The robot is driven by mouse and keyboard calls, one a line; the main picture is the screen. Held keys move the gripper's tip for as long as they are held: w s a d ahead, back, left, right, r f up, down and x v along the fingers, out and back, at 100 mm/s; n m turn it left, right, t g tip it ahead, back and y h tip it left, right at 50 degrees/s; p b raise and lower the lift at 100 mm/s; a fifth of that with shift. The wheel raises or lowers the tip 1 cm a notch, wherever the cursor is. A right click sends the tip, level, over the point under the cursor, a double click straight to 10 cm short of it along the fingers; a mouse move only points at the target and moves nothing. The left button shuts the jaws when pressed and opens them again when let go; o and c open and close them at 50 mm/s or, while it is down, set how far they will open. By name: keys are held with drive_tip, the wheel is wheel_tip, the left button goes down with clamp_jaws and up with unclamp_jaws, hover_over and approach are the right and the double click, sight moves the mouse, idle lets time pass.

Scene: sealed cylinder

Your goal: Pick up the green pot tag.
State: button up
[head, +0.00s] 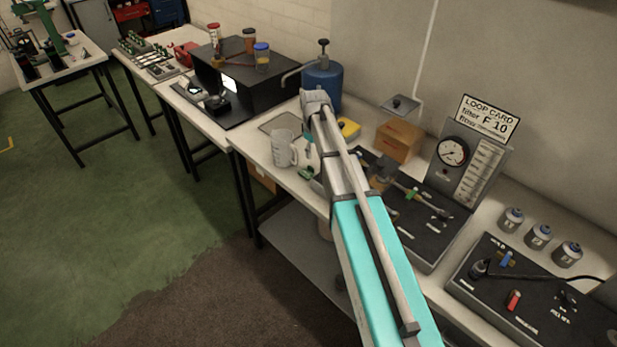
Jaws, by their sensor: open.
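A small green piece (305,173) lies on the bench just right of the grey mug, close to the left side of my arm. It is partly covered, and I cannot tell whether it is the green pot tag. Another small green piece (411,194) sits on a rod over the black panel, right of my arm. Neither is clear enough to name as the tag. My arm reaches up from the lower right over the bench to a grey joint. My gripper is not visible; the arm hides what lies behind and below it.
A grey mug (284,148), blue cylinder (322,84), yellow object (348,128) and cardboard box (399,141) crowd the bench around my arm. A dial gauge (453,151) and several lidded pots (513,219) stand right. Green floor (130,220) is open at left.

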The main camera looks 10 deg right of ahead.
sight(307, 172)
drive_tip(key=shift+f+b, duration=1.05)
drive_tip(key=shift+f, duration=0.3)
drive_tip(key=shift+f, duration=0.1)
drive_tip(key=shift+w+f+b, duration=0.1)
drive_tip(key=shift+f+b, duration=2.4)
drive_tip(key=shift+b, duration=0.1)
drive_tip(key=shift+c, duration=0.3)
clamp_jaws()
